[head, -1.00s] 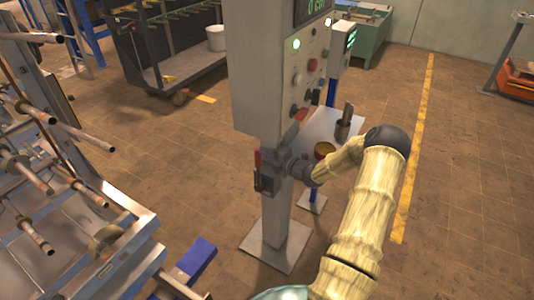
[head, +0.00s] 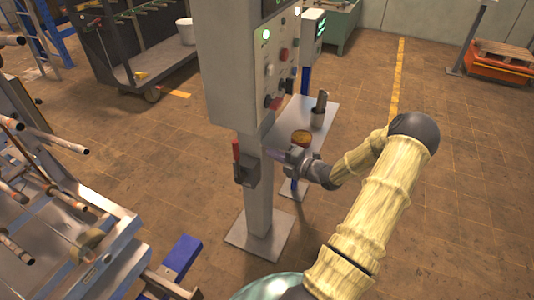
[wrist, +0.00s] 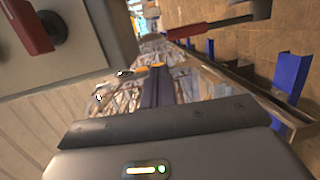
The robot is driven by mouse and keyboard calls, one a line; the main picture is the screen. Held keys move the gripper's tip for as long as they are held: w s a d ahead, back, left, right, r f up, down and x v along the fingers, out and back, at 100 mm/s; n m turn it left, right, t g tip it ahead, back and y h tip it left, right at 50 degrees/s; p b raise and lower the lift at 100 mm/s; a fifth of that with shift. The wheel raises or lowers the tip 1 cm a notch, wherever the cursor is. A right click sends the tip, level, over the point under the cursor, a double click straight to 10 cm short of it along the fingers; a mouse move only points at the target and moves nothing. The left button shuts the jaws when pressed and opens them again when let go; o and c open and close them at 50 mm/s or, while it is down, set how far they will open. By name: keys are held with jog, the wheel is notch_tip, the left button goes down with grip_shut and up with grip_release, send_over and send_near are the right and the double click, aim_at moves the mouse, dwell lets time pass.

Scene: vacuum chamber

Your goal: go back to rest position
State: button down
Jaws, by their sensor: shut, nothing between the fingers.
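My gripper (head: 282,155) is in the head view just right of the control box's post, below the box, at the end of my cream-sleeved arm. Its fingers are small and dark there and partly hard to make out. In the wrist view my gripper (wrist: 157,88) shows as dark fingers together, with nothing between them. The grey control box (head: 240,70) carries several knobs and lights on its right face. A red-handled lever switch (head: 237,152) sits on the post, left of my gripper and apart from it. The red lever handle also shows in the wrist view (wrist: 200,28).
A small side table (head: 318,135) with a yellow-rimmed pot and a dark holder stands behind my gripper. A metal rack with rods (head: 60,200) fills the left. A dark cart (head: 130,60) stands at the back. The floor right of my arm is clear.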

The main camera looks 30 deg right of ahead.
jog(key=shift+w+a, duration=0.1)
dwell(0.4)
jog(key=s+a+r+n+g+y, duration=0.1)
jog(key=s+a+n+g, duration=0.5)
jog(key=a+n, duration=0.5)
jog(key=s+a+r+n+g+y, duration=0.1)
jog(key=s+a+n+g, duration=0.3)
jog(key=a+n+g, duration=0.55)
jog(key=s+a+r+n+t+h, duration=0.1)
jog(key=s+r+n+h, duration=0.3)
jog(key=n, duration=1)
jog(key=s+a+r+n+t+h+p, duration=0.1)
jog(key=s+r+n+h, duration=0.3)
jog(key=n, duration=1)
jog(key=shift+s+a+r+n+h, duration=0.2)
jog(key=shift+a+r+n+h, duration=0.15)
jog(key=shift+a, duration=0.45)
jog(key=shift+t, duration=0.25)
